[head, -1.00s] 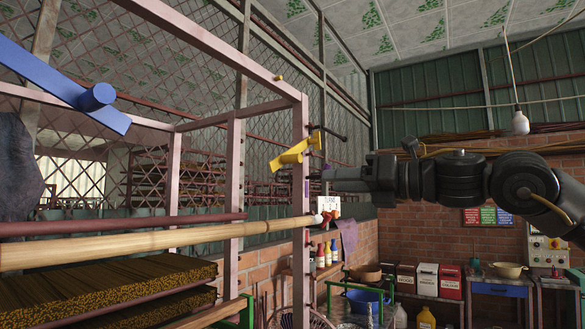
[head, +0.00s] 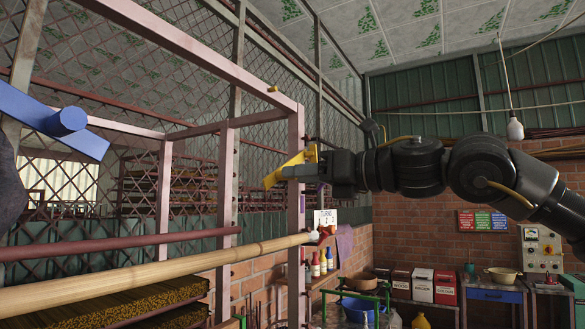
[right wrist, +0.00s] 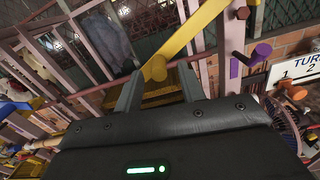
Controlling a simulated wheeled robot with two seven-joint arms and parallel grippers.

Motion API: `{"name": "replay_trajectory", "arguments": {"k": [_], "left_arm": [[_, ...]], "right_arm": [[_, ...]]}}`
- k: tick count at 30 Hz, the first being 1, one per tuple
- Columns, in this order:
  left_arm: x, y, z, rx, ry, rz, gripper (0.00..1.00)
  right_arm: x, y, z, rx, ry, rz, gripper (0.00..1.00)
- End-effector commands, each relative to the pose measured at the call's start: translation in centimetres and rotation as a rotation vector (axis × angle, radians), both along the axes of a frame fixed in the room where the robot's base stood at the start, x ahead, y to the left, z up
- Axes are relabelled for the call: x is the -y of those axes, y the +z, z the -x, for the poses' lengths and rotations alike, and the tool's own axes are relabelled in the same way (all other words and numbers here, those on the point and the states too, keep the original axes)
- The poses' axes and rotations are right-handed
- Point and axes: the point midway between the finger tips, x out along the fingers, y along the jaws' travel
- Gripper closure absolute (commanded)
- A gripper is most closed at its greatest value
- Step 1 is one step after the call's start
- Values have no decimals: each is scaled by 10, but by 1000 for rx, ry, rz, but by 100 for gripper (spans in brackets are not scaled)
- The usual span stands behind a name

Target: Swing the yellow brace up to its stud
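The yellow brace (head: 274,178) is a short flat bar at the pink frame's near post. It slopes from lower left up to the right. In the right wrist view the brace (right wrist: 192,34) runs from the top down to a round yellow knob (right wrist: 157,68). My right gripper (head: 298,171) reaches in from the right beside the brace and hides part of it. In the wrist view its two fingers (right wrist: 158,88) stand apart on either side of the knob, with no clear contact. A small yellow stud (head: 272,88) sits on the top beam. My left gripper is out of view.
A blue brace (head: 30,112) with a round knob crosses the upper left. A bamboo pole (head: 150,265) and a dark red rail (head: 120,243) run across the frame. A number sign (head: 325,217) hangs behind the post.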

Motion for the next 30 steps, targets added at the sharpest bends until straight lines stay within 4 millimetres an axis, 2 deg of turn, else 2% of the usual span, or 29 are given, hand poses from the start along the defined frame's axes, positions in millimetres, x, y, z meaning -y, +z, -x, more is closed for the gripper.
{"name": "replay_trajectory", "arguments": {"k": [1,6,17,26,30], "left_arm": [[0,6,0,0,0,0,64],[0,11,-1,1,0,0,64],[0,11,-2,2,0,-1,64],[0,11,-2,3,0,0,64],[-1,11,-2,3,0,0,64]], "right_arm": [[-6,2,-4,-2,0,1,60],[-17,1,-13,0,-1,0,60],[-20,0,-15,0,-2,-1,62],[-20,0,-15,0,-2,-1,100],[-20,0,-15,0,-2,-1,100]]}}
